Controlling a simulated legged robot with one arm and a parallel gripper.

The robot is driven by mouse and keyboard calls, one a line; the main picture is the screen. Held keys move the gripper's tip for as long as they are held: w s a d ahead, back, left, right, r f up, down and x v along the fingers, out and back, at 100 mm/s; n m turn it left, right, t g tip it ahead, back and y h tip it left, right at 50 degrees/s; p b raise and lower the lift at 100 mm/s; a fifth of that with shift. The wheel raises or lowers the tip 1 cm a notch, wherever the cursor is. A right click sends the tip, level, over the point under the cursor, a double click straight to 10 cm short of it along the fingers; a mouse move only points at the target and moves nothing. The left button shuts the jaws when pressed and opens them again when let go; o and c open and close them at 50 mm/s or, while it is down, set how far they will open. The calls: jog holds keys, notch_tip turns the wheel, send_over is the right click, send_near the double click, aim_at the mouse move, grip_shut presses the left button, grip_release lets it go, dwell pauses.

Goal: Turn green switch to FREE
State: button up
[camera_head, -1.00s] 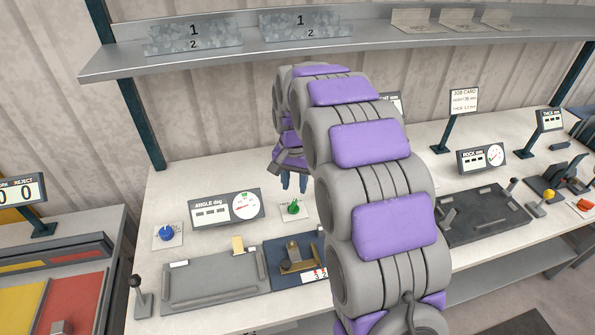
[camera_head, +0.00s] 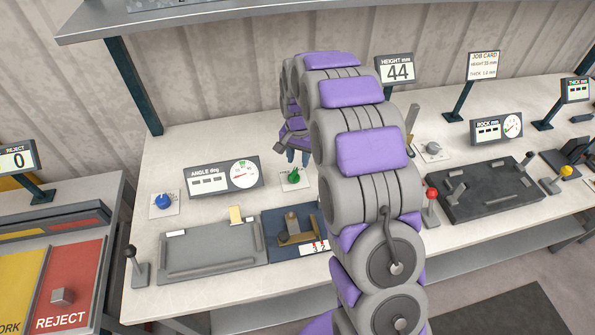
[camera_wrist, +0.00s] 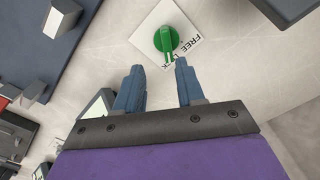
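The green switch (camera_head: 294,176) is a round knob with a raised bar handle on a small white plate on the bench, right of the angle display. In the wrist view the switch (camera_wrist: 166,38) lies just beyond my fingertips. Its bar points toward the gripper, at a label partly covered that seems to read LOCK. The word FREE (camera_wrist: 190,46) is printed to the right of the knob. My gripper (camera_wrist: 160,68) is open and empty, its two blue fingers apart. In the head view my gripper (camera_head: 298,157) hangs just behind and above the switch, with no contact visible.
The angle display (camera_head: 222,177) and a blue knob (camera_head: 163,201) stand to the left. A grey plate tray (camera_head: 212,250) and a dark blue fixture (camera_head: 292,232) lie in front. A red-topped lever (camera_head: 431,195) is to the right. A shelf (camera_head: 200,10) hangs above.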

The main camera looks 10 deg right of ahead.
aim_at(294, 171)
jog(key=a+f, duration=0.1)
jog(key=f, duration=0.3)
jog(key=a+f+b, duration=0.1)
jog(key=shift+a+f, duration=0.35)
jog(key=shift+f, duration=0.05)
jog(key=shift+d+f, duration=0.1)
jog(key=shift+d, duration=0.95)
jog(key=shift+a, duration=0.1)
jog(key=shift+c, duration=1.3)
jog(key=shift+a, duration=0.5)
jog(key=c, duration=0.3)
grip_shut()
jog(key=shift+d, duration=0.15)
